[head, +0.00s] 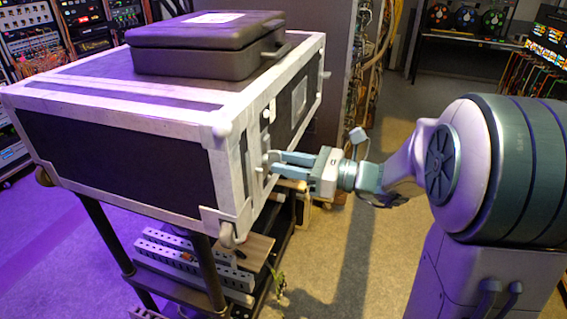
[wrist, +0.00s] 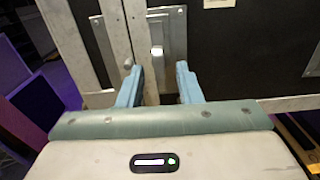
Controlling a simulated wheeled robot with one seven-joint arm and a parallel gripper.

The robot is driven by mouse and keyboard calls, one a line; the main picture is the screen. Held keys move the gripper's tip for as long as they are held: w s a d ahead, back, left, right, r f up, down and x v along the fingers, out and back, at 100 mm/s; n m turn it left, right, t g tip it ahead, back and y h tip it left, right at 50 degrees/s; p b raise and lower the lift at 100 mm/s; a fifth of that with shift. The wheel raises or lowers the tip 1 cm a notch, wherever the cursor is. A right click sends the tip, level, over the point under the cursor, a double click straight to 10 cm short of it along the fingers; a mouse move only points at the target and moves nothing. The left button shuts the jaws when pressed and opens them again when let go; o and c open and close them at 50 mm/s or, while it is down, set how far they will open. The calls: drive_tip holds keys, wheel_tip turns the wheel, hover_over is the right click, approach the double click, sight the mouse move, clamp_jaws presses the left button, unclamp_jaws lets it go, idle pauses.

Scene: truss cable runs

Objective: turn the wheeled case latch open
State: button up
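The wheeled case (head: 115,155) is a large dark box with white-grey metal edges, closed. Its latch (head: 267,158) is a small metal fitting on the side facing my arm, partly covered by my gripper in the head view. In the wrist view the latch (wrist: 157,51) shows as a bright piece on a grey metal plate, just ahead of the gap between my fingers. My gripper (head: 274,163) has its two blue-green fingers apart, one on each side of the latch's line. The wrist view shows the gap (wrist: 156,72) clearly. Contact with the latch cannot be told.
A closed black case (head: 205,45) lies on top of the wheeled case. Below is a dark-framed stand with grey power strips (head: 180,257). A tall rack with cables (head: 375,65) stands behind. The floor (head: 335,265) between the case and my base is mostly clear.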

drive_tip(key=b+v, duration=0.2)
drive_tip(key=v, duration=1)
drive_tip(key=shift+d, duration=0.25)
drive_tip(key=shift+s, duration=0.1)
drive_tip(key=s+a+f+n+g+h, duration=0.6)
drive_tip(key=s+f+n+h, duration=0.15)
drive_tip(key=s+n, duration=0.2)
drive_tip(key=s+d+f+n+t+h, duration=0.2)
drive_tip(key=s+d+f+n+h, duration=0.2)
drive_tip(key=n+h, duration=0.5)
drive_tip(key=d+n, duration=0.2)
drive_tip(key=n, duration=0.1)
drive_tip(key=shift+s+d+f+n+t, duration=0.2)
drive_tip(key=shift+s+d+n+t, duration=0.05)
drive_tip(key=shift+n+t, duration=0.15)
drive_tip(key=shift+a+h, duration=0.15)
drive_tip(key=shift+h, duration=0.1)
